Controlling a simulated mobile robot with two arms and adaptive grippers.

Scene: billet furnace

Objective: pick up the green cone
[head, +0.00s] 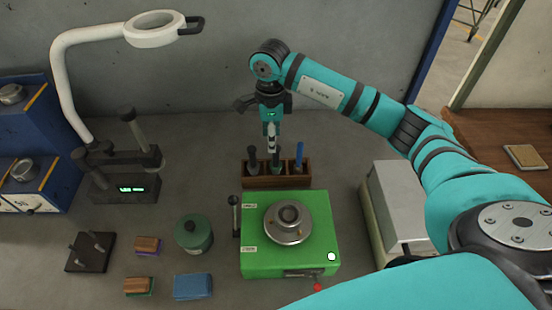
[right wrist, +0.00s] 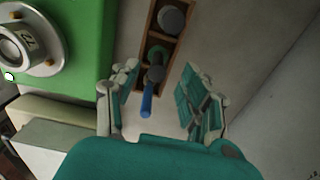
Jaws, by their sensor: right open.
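A wooden rack (head: 262,183) stands behind the green machine and holds three upright pieces. The middle piece has some green on it and looks like the green cone (head: 276,160); my right gripper partly covers it. In the right wrist view it shows as a green ring (right wrist: 158,53) with a grey top, inside the rack (right wrist: 145,22). My right gripper (head: 271,140) points down over the rack. Its fingers (right wrist: 157,80) are apart with nothing held between them. My left gripper is not in view.
A dark-topped piece (head: 252,158) and a blue one (head: 299,154) flank the middle piece closely. The green machine (head: 255,265) with a round metal chuck is in front. A green canister (head: 193,233) and a lamp (head: 62,85) stand to the left.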

